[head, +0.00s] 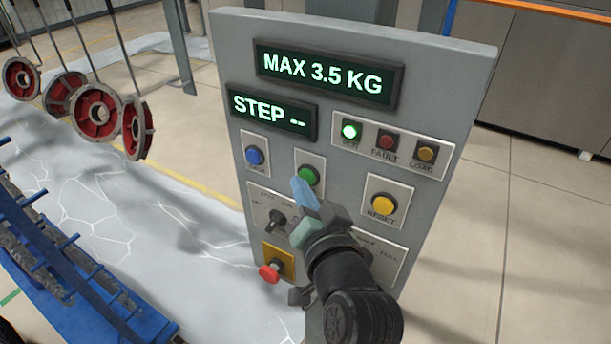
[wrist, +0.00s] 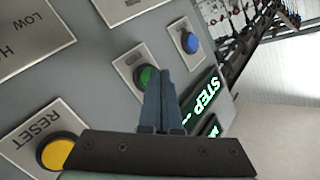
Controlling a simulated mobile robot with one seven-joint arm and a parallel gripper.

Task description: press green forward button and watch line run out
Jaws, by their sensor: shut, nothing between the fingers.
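The green button (head: 307,175) sits on a light plate in the middle of the grey control panel (head: 228,60). My gripper (head: 299,186) is shut and empty, with its blue fingertips just below and in front of the green button in the head view. In the wrist view the shut fingers (wrist: 160,75) reach up beside the green button (wrist: 146,78) and overlap its edge. I cannot tell whether the tips touch it. The red wheel-like parts (head: 94,112) hang on hooks at the left.
The panel also carries a blue button (head: 254,156), a yellow RESET button (head: 384,205), a red stop knob (head: 269,272) and a selector switch (head: 277,217). Displays read "MAX 3.5 KG" (head: 328,74) and "STEP --" (head: 268,112). The green lamp (head: 351,131) is lit. A blue rack (head: 60,270) stands at left.

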